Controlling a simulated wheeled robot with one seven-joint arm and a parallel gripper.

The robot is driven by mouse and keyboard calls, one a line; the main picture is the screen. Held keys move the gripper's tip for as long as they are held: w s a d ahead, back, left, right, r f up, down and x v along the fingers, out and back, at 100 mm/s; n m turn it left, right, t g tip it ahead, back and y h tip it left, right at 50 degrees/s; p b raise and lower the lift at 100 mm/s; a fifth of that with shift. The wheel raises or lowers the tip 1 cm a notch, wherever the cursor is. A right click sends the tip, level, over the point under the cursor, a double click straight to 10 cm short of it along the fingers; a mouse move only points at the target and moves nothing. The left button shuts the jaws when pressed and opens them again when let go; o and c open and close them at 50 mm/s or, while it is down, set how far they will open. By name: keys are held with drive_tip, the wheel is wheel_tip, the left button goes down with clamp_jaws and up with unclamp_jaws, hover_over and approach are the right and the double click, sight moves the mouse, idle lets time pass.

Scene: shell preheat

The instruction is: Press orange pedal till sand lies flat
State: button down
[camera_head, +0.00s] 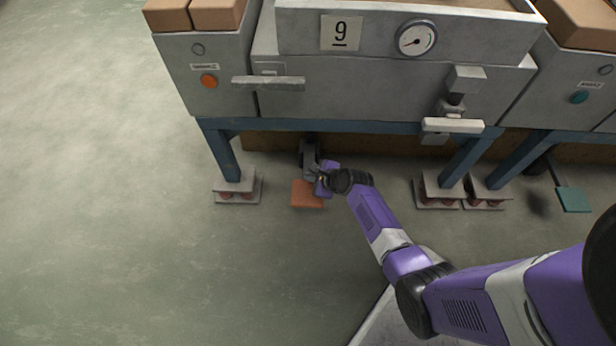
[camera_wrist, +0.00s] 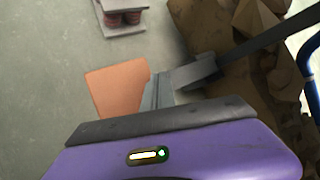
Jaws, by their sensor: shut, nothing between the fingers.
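The orange pedal (camera_head: 306,194) is a flat plate low under the middle grey machine, close to the floor. In the wrist view the pedal (camera_wrist: 116,90) lies left of my fingers, with a dark bar running off to the upper right. My gripper (camera_head: 320,178) is at the pedal's right and back edge, and its fingers (camera_wrist: 160,88) are shut and empty. I cannot tell whether they touch the pedal. The sand (camera_head: 470,3) shows only as a brown strip in the grey box (camera_head: 380,35) at the top edge; its shape is cut off.
The machine carries a number 9 plate (camera_head: 341,33) and a round gauge (camera_head: 416,38). Blue legs (camera_head: 222,155) stand on spring feet either side of the pedal. A teal pedal (camera_head: 573,199) lies at the right. A brown lumpy mass (camera_wrist: 235,100) is beside my fingers. The floor at left is clear.

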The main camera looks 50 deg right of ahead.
drive_tip(key=shift+d+r, duration=0.1)
drive_tip(key=shift+w+r, duration=0.1)
drive_tip(key=shift+r, duration=0.2)
drive_tip(key=r+p, duration=0.4)
drive_tip(key=p, duration=0.1)
drive_tip(key=shift+w+d+r, duration=0.1)
drive_tip(key=shift+d+r, duration=0.1)
drive_tip(key=shift+r, duration=0.15)
idle(2.3)
